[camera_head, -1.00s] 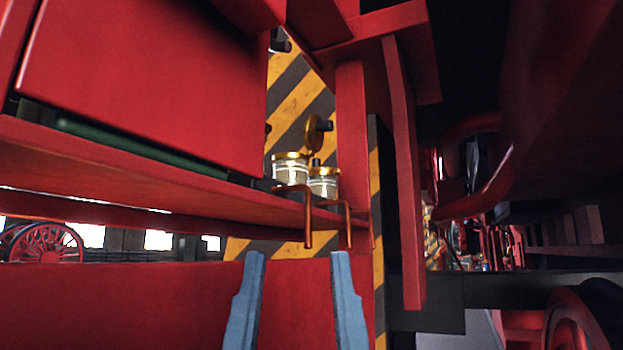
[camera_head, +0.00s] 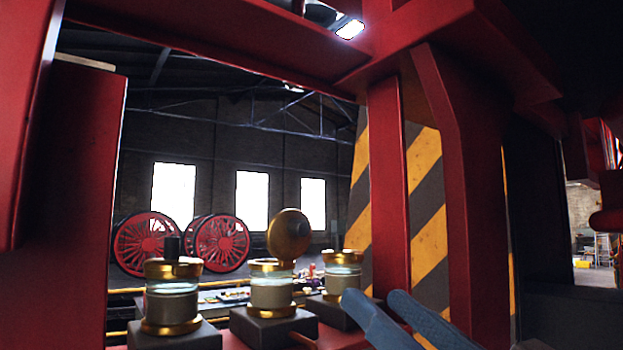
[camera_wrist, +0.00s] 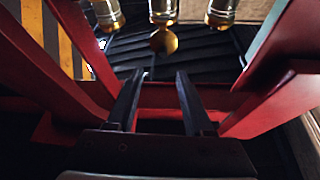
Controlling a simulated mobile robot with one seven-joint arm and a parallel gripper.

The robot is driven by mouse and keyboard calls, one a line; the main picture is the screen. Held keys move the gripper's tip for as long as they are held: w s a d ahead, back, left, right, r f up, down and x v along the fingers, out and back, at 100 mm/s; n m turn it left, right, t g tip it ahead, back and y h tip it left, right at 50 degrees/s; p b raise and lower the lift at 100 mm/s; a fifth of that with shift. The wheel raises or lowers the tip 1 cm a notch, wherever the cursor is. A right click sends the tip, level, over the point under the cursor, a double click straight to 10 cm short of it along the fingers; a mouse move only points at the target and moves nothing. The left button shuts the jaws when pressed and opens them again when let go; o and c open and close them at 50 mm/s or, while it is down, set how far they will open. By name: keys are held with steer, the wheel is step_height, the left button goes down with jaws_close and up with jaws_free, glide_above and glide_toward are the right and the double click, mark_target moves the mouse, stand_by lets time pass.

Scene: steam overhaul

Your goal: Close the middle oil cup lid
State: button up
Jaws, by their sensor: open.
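Three glass oil cups with brass rims stand in a row on dark blocks in the head view. The middle cup (camera_head: 272,290) has its round brass lid (camera_head: 289,235) standing open, raised above the rim. The left cup (camera_head: 171,303) has a dark knob on top, and its lid looks flat. The right cup (camera_head: 342,276) is partly behind my gripper. My gripper (camera_head: 372,295) is open and empty, to the right of the middle cup. In the wrist view, the raised lid (camera_wrist: 164,42) is beyond the open fingertips (camera_wrist: 156,75), near the middle cup (camera_wrist: 163,9), apart from them.
A red post (camera_head: 388,190) and a red slanted beam (camera_head: 462,180) stand close to the right of the cups. A red panel (camera_head: 70,200) rises at the left. Red frame bars flank my fingers in the wrist view. Open air lies above the cups.

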mark_target(304, 231)
steer(key=shift+g+y, duration=0.4)
steer(key=shift+y, duration=0.1)
steer(key=p+x, duration=0.3)
steer(key=x, duration=0.2)
steer(key=r+p+x, duration=0.1)
steer(key=p+x, duration=0.2)
steer(key=x, duration=0.3)
steer(key=shift+r, duration=0.25)
steer(key=shift+w+a+r, duration=0.1)
steer(key=shift+w+a, duration=0.25)
steer(key=shift+w, duration=0.15)
jaws_close()
